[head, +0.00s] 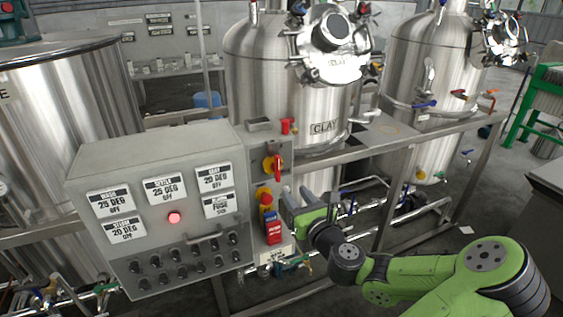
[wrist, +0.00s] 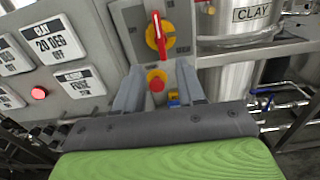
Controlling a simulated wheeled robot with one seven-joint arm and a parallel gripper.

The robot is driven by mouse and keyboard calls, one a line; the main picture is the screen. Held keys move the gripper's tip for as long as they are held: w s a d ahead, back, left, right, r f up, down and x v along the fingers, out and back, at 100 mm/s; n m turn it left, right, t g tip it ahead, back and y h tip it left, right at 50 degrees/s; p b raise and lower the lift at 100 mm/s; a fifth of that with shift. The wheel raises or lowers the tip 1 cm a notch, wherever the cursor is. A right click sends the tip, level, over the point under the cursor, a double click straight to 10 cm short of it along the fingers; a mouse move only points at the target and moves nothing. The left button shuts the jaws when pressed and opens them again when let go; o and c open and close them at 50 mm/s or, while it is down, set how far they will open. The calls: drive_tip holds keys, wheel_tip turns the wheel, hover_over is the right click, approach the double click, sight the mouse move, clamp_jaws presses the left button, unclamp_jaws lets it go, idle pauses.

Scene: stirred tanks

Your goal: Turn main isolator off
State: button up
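The main isolator (head: 273,166) is a rotary switch with a red handle on a yellow plate, on the narrow grey panel right of the control box. Its handle stands about upright; it also shows at the top of the wrist view (wrist: 159,33). My gripper (head: 289,204) is in front of the panel, lower than the isolator and apart from it. In the wrist view my gripper (wrist: 159,80) is open, its two grey fingers pointing toward the panel with nothing held. A red mushroom button on yellow (wrist: 157,80) shows between the fingers, behind them.
The red mushroom button (head: 266,199) and a blue-and-red labelled unit (head: 272,228) sit below the isolator. The control box (head: 160,205) with labels, a lit red lamp (head: 174,218) and several knobs is to the left. A steel tank marked CLAY (head: 290,100) and a rail (head: 430,130) stand behind.

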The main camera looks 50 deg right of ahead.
sight(279, 172)
drive_tip(key=p+x, duration=0.3)
drive_tip(key=x, duration=0.7)
drive_tip(key=shift+d+p, duration=0.15)
drive_tip(key=shift+p, duration=0.25)
clamp_jaws()
